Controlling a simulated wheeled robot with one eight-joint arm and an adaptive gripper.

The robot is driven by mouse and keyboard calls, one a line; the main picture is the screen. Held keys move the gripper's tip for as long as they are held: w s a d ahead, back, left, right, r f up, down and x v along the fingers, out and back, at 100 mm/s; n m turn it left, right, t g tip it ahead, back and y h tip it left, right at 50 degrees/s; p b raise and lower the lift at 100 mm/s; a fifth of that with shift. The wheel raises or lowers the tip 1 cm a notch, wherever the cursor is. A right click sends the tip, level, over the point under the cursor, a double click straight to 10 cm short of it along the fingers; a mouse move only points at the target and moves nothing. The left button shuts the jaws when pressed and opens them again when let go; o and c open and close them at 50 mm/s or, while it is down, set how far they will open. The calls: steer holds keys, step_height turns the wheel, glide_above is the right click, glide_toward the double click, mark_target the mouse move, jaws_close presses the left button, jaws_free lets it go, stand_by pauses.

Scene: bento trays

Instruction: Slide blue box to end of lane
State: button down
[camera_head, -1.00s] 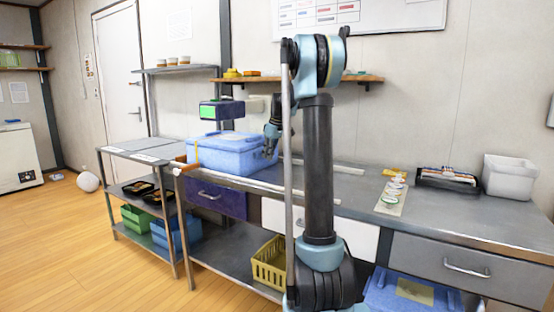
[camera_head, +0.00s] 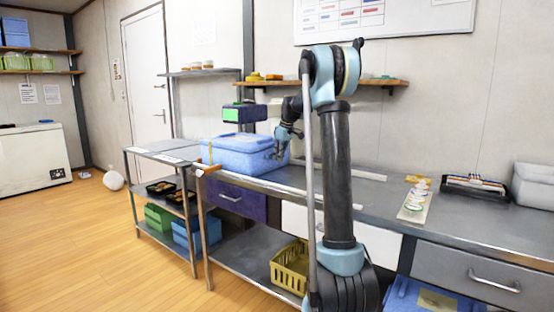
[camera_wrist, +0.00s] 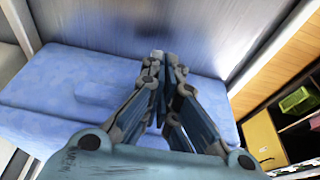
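The blue box (camera_head: 236,155), with a lid, sits upright at the left end of the steel counter, between pale rails. Its left end is close to the orange bar (camera_head: 207,168) at the counter's left edge. My gripper (camera_head: 279,153) is at the box's right end; I cannot tell for certain whether it touches. In the wrist view, the fingertips (camera_wrist: 160,56) come together with nothing seen between them, and the blue box (camera_wrist: 60,75) spreads behind and below the fingers.
A lower shelf unit (camera_head: 160,148) adjoins the counter on the left. A strip of small dishes (camera_head: 414,200) and a black rack (camera_head: 474,187) lie to the right. The mid-counter looks mostly clear.

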steer(key=shift+s+d+r, duration=0.1)
steer(key=shift+s+d, duration=0.9)
steer(key=shift+d, duration=0.25)
steer(key=v, duration=0.9)
steer(key=s+d+m, duration=0.1)
steer(key=s+m, duration=0.1)
steer(key=s, duration=1.1)
steer(key=s+d+f+m+h, duration=0.1)
steer(key=s+f+m, duration=0.1)
steer(key=s+f, duration=0.7)
steer(key=s+d+f+m, duration=0.1)
steer(key=s+f+m, duration=0.2)
steer(key=s+f, duration=0.6)
steer(key=s+d+f+m+h, duration=0.1)
steer(key=s+f, duration=0.8)
steer(key=s, duration=1.1)
steer(key=shift+m+h, duration=0.3)
steer(key=shift+m, duration=0.6)
